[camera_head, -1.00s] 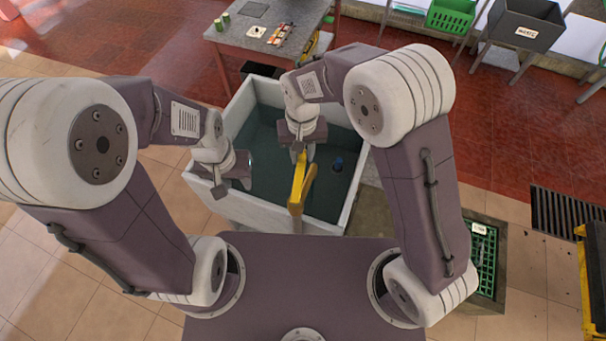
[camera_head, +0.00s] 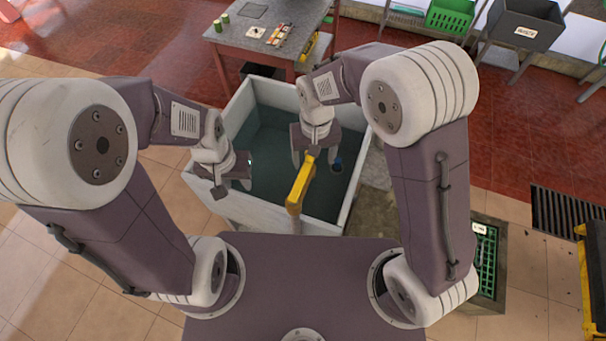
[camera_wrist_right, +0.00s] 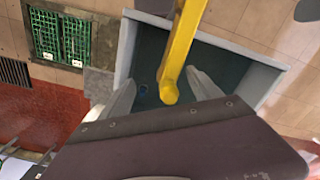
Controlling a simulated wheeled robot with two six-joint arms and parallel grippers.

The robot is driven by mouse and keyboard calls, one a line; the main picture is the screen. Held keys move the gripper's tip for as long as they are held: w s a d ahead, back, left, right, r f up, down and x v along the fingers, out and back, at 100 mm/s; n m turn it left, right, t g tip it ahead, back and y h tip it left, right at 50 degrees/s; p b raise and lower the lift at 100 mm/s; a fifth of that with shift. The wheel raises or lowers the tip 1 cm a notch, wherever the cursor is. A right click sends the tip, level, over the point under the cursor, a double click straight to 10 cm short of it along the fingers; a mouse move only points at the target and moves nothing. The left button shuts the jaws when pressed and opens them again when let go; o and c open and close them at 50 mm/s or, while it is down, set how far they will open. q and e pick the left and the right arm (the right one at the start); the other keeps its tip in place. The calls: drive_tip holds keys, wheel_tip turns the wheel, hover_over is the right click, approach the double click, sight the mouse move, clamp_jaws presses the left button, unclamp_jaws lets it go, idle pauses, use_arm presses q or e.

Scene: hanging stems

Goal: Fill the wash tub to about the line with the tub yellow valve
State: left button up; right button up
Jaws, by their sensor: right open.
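The wash tub (camera_head: 255,214) has pale walls and a dark teal inside; I cannot make out a fill line or tell the water level. The yellow valve lever (camera_head: 301,186) reaches over the tub from its near side. My right gripper (camera_head: 315,156) is open at the lever's far end. In the right wrist view, the lever (camera_wrist_right: 181,50) ends between the two spread fingers (camera_wrist_right: 163,92), with gaps on both sides. My left gripper (camera_head: 234,184) hangs over the tub's left side, apart from the lever; its finger gap is unclear.
A small blue object (camera_head: 337,164) shows inside the tub at the right. A grey table (camera_head: 262,40) with small items stands behind the tub. A green crate (camera_head: 450,16) and a dark bin (camera_head: 526,24) are at the back right. Green grating (camera_head: 485,262) lies at the right.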

drive_tip(key=shift+w+a+r, duration=0.1)
drive_tip(key=shift+a, duration=0.1)
drive_tip(key=shift+a+r+p, duration=0.1)
drive_tip(key=shift+r+p, duration=0.25)
drive_tip(key=shift+p, duration=0.1)
wheel_tip(320, 180, up, 8)
drive_tip(key=p, duration=0.7)
drive_tip(key=shift+r+p, duration=0.15)
drive_tip(key=shift+p, duration=0.15)
